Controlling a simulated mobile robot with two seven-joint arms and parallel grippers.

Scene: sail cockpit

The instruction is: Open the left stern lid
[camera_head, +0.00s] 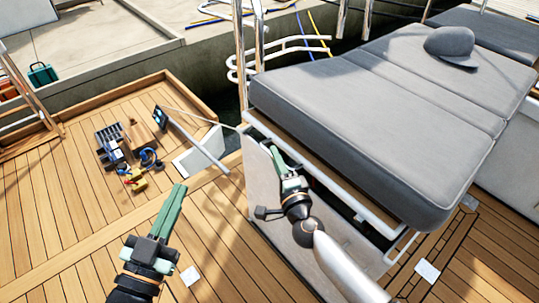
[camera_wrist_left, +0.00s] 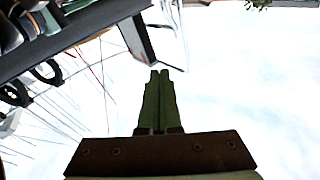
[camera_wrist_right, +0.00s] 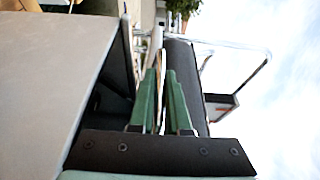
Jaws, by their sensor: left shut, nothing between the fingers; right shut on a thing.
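The stern lid is a grey cushioned panel (camera_head: 350,105) on a pale base in the head view. Its front edge stands a little above the white locker box (camera_head: 262,225), with a dark gap between them. My right gripper (camera_head: 275,150) is at the lid's front left edge. In the right wrist view its green fingers (camera_wrist_right: 160,75) are shut on the thin lid edge, between the dark locker opening and the cushion (camera_wrist_right: 181,62). My left gripper (camera_head: 181,187) is shut and empty above the deck, left of the locker. Its closed fingers also show in the left wrist view (camera_wrist_left: 160,75).
A grey cap (camera_head: 450,45) lies on the far part of the cushions. Metal rails (camera_head: 250,45) stand behind the lid's left end. Open planking lies around my left gripper.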

